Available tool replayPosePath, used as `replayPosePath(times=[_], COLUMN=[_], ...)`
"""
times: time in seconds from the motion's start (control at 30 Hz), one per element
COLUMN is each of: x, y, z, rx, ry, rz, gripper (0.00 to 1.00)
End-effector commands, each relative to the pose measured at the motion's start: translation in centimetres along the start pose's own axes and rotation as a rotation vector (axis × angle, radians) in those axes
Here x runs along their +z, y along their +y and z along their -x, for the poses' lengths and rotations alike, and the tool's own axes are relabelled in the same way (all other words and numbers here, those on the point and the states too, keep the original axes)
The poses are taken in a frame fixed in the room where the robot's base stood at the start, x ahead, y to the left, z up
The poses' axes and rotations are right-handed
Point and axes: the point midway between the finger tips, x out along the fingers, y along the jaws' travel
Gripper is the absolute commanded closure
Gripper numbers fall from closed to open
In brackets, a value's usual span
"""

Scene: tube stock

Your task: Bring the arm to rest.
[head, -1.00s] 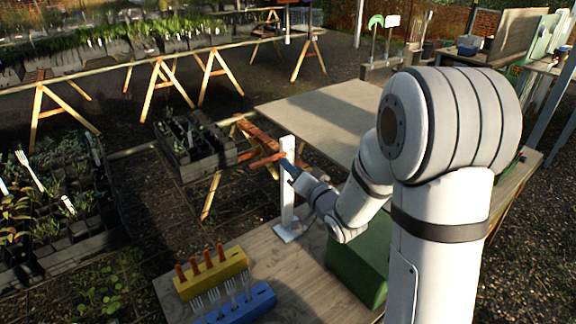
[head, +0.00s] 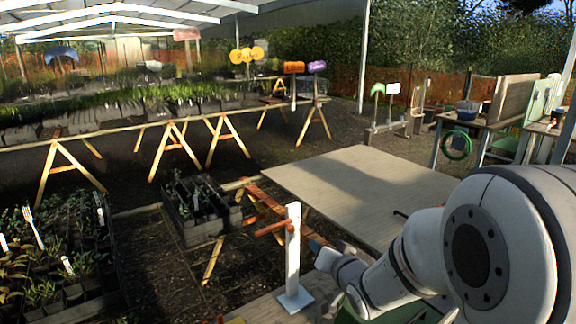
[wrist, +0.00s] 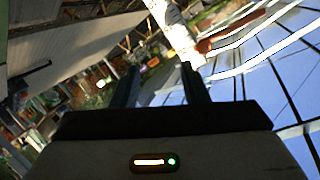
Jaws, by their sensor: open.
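My gripper (wrist: 162,72) shows in the wrist view as two dark fingers, apart, with nothing held between them. In the head view my white arm enters from the lower right and reaches left. I cannot tell from this view how much space lies between the wrist and the post. The fingertips are hard to make out there. In the wrist view a pale post-like shape (wrist: 172,28) lies beyond the fingers, blurred.
A wooden bench top (head: 265,309) carries the post. A large bare board (head: 355,185) lies behind it. A crate of plants (head: 200,215) stands to the left, with plant trays (head: 60,260) further left. A green box (head: 348,312) is partly hidden below my arm.

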Motion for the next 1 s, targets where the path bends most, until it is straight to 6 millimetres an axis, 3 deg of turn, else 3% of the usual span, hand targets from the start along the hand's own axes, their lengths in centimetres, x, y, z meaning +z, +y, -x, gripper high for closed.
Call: replayPosePath(times=[0.27,0.43,0.8,1.0], x=[0.3,1.7,6.0,7.0], y=[3.4,4.5,3.1,2.3], z=[5.7,10.5,21.9,24.4], rx=[0.306,0.431,0.491,0.471], ry=[-0.215,-0.402,-0.841,-0.943], rz=[0.159,0.215,0.269,0.276], gripper=[0.6,0.6,0.6,0.6])
